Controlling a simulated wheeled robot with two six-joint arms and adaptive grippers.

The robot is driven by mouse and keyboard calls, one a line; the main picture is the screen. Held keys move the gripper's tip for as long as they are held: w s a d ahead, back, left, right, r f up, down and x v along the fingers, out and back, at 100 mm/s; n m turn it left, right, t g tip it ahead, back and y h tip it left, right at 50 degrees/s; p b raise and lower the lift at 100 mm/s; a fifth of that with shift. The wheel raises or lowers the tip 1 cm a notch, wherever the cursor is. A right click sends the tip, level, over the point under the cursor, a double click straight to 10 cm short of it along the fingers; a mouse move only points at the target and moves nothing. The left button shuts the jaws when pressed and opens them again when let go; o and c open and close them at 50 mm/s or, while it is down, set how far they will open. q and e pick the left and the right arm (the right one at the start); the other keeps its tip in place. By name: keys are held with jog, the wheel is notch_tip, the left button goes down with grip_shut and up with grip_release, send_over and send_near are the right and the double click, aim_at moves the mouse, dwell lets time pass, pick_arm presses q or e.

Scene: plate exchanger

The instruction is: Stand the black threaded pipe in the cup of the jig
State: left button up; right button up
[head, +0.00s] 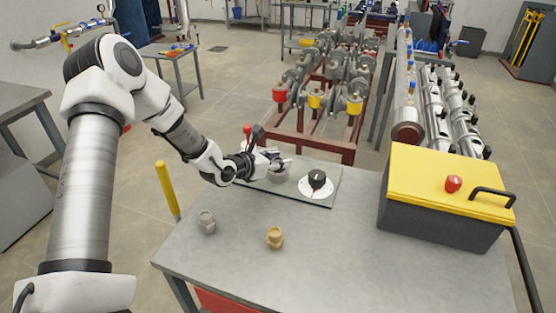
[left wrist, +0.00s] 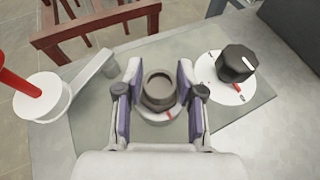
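A dark grey, hollow hex-collared piece, which looks like the black threaded pipe (left wrist: 159,90), stands upright between my left fingers in the left wrist view. Beneath it is a pale round base with a red mark, which looks like the jig's cup (left wrist: 167,117); how deep the pipe sits in it is hidden. My left gripper (head: 279,160) is over the grey jig plate (head: 321,197). In the left wrist view its fingers (left wrist: 159,72) are spread on either side of the pipe, with small gaps visible. My right gripper is not in view.
A black knob on a white dial (head: 317,180) is right of the gripper. A red-handled lever (left wrist: 22,84) is at its left. A grey fitting (head: 206,221) and a brass fitting (head: 274,237) stand nearer on the table. A yellow-lidded box (head: 448,185) fills the right side.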

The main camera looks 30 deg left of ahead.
pick_arm(q)
jog(key=shift+o, duration=0.8)
jog(key=v, duration=0.7)
jog(key=shift+a+r, duration=0.1)
jog(key=shift+a, duration=0.05)
jog(key=shift+s, duration=0.2)
jog(key=shift+r, duration=0.1)
